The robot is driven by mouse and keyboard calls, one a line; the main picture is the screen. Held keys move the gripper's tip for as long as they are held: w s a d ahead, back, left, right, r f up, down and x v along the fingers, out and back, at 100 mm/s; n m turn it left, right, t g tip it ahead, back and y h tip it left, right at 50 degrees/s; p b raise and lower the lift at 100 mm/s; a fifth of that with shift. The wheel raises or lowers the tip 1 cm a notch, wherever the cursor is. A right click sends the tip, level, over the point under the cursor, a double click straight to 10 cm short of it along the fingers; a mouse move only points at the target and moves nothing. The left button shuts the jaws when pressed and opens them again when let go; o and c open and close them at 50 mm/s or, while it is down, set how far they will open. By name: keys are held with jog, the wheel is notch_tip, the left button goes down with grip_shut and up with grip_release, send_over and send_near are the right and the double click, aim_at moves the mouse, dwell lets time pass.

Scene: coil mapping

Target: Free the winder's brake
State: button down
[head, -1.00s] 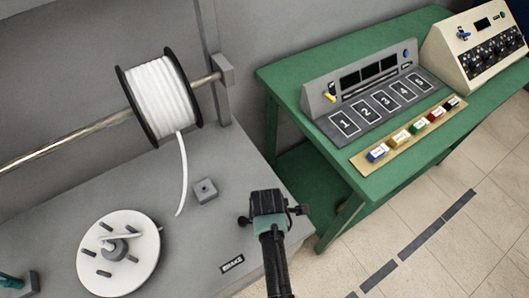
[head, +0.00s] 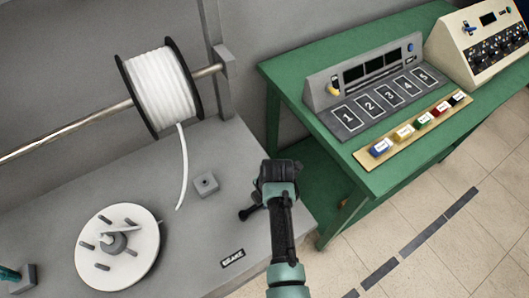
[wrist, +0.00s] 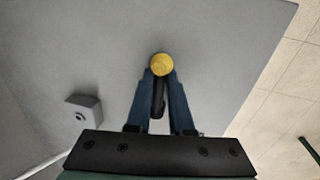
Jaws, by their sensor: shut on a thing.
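My gripper (wrist: 161,72) has its two blue fingers closed on a yellow knob (wrist: 161,64) in the wrist view. A dark rod (wrist: 158,100) shows between the fingers beside the knob, apparently the brake lever's stem. In the head view my arm's end covers the knob and most of the lever, above the right end of the grey bench. The BRAKE label (head: 232,258) is on the bench's front edge, left of my arm. The winder's white disc (head: 118,248) with several dark pegs is on the bench at the left.
A spool of white cable (head: 162,88) hangs on a metal bar, its loose end trailing to the bench. A small grey block (head: 205,185) is left of my gripper. A green table (head: 385,170) with a numbered panel and coloured blocks stands at the right.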

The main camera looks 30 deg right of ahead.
jog(key=shift+d+r, duration=0.15)
jog(key=shift+d, duration=0.3)
jog(key=c, duration=0.8)
grip_release()
jog(key=shift+w, duration=0.1)
jog(key=shift+a, duration=0.1)
jog(key=shift+a+r, duration=0.1)
notch_tip(320, 180, up, 12)
jog(key=s, duration=0.2)
jog(key=shift+s+d+r, duration=0.15)
jog(key=shift+s+d, duration=0.05)
jog(key=shift+s, duration=0.1)
